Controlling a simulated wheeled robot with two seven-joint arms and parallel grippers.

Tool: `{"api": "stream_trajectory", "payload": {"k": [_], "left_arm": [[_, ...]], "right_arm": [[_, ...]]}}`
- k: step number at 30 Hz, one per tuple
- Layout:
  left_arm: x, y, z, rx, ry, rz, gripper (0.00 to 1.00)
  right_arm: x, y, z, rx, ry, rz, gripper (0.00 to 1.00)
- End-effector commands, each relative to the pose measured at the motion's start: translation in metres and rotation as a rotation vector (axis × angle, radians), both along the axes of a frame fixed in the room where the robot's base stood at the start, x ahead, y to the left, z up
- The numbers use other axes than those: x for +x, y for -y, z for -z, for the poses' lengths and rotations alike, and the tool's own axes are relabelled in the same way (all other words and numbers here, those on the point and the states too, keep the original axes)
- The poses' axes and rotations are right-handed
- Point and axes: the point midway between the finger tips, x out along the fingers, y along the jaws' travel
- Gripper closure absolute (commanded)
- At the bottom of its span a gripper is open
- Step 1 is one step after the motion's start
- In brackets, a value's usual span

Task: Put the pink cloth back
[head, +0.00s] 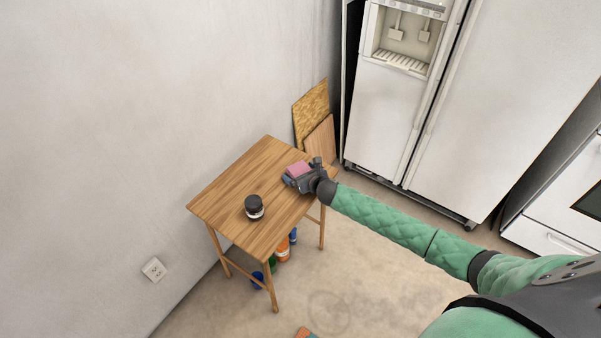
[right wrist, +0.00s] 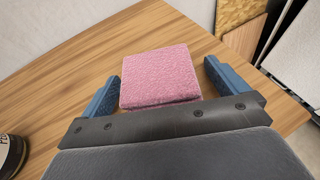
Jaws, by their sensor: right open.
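The pink cloth (head: 298,169) is a folded, thick square on the wooden table (head: 240,187), near its right side. In the right wrist view the cloth (right wrist: 160,76) lies between the two blue fingers, with gaps on both sides, the wider one on the right. My right gripper (head: 291,178) is open at the cloth, low over the tabletop (right wrist: 60,85). Whether the fingertips touch the table cannot be told. My left gripper is not in view.
A dark-lidded jar (head: 254,207) stands on the table left of the cloth. Boards (head: 311,115) lean on the wall behind the table. A white fridge (head: 395,110) stands at the right. Several coloured containers (head: 282,250) are under the table. The table's left part is clear.

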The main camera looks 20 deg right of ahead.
Motion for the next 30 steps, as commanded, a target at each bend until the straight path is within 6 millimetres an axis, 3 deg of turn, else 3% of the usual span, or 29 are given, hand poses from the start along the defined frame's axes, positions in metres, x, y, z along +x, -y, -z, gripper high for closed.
{"api": "stream_trajectory", "payload": {"k": [3,8,10,18,24,30], "left_arm": [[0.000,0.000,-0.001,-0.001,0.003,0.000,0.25],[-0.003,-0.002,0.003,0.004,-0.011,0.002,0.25],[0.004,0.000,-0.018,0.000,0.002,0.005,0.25],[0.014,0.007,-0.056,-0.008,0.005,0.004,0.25],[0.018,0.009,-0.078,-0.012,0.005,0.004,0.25],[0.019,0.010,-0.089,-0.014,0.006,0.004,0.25]], "right_arm": [[0.000,0.000,-0.004,0.001,0.000,0.000,0.01],[-0.018,0.005,-0.007,-0.003,0.000,-0.001,0.01],[-0.028,0.008,-0.012,-0.001,0.000,-0.002,0.01],[-0.071,0.021,-0.030,-0.003,0.000,-0.001,0.01],[-0.095,0.027,-0.042,-0.001,0.000,0.000,0.01],[-0.105,0.029,-0.048,0.001,0.001,0.000,0.01]]}}
